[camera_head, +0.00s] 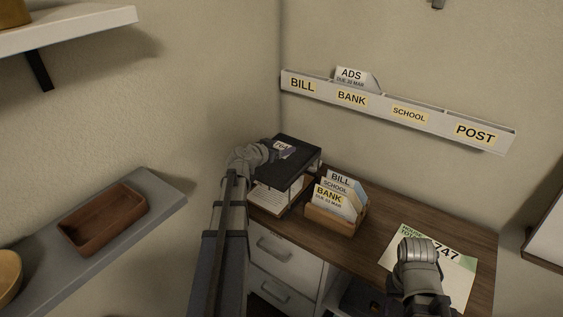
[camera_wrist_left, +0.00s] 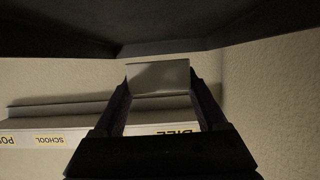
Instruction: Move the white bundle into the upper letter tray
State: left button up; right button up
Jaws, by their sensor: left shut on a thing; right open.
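My left gripper (camera_head: 271,150) is at the left edge of the black upper letter tray (camera_head: 303,155), fingers pointing over it. In the left wrist view, which is upside down, the left gripper (camera_wrist_left: 160,92) is shut on a plain white bundle (camera_wrist_left: 158,78), held between both fingertips. In the head view a small pale piece with dark marks (camera_head: 284,146) shows at the fingertips, over the tray. Whether the bundle touches the tray floor I cannot tell. The dark tray also fills the top of the wrist view (camera_wrist_left: 150,30). My right gripper (camera_head: 419,246) is open, above the desk's right side.
A lower tray with papers (camera_head: 276,198) lies under the upper one. A wooden card holder (camera_head: 329,220) with BILL, SCHOOL and BANK cards stands to the right. A printed sheet (camera_head: 455,268) lies under my right gripper. A labelled wall rack (camera_head: 430,119) hangs behind.

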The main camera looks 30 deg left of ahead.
aim_at(282, 162)
pick_arm(q)
notch_tip(282, 162, down, 4)
jog(key=b, duration=0.3)
jog(key=shift+r+b, duration=0.2)
jog(key=shift+b, duration=0.15)
jog(key=shift+f, duration=0.2)
jog(key=o, duration=1.1)
jog(key=shift+c, duration=0.2)
jog(key=shift+r, duration=0.1)
jog(key=shift+r, duration=0.2)
jog(key=p+v, duration=0.4)
jog(key=v, duration=0.6)
jog(key=shift+s+d+r, duration=0.1)
jog(key=shift+s, duration=0.2)
jog(key=shift+s+r, duration=0.15)
jog(key=shift+s, duration=0.55)
